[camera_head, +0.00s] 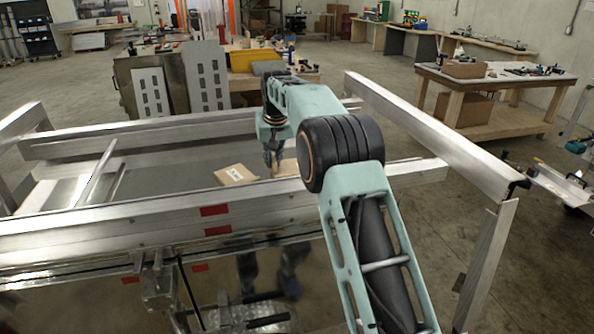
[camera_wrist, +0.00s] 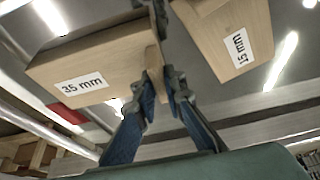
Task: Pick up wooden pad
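In the head view my gripper (camera_head: 273,157) points down inside the aluminium trailer. A light wooden pad (camera_head: 236,175) lies on the trailer bed just left of it. A second piece of wood (camera_head: 287,168) shows at its right, partly hidden by the arm and the trailer rail. In the wrist view a pad labelled "35 mm" (camera_wrist: 105,62) is at the left and a pad labelled "15 mm" (camera_wrist: 228,35) is at the upper right. My blue gripper fingers (camera_wrist: 159,82) come close together at the 35 mm pad's right end. Wood shows between the tips; whether they grip it is unclear.
The trailer's side rails (camera_head: 260,205) run in front of and behind the pads. A workbench (camera_head: 490,80) stands back right, and panels (camera_head: 205,75) behind the trailer. The grey bed (camera_head: 175,175) left of the pads is clear.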

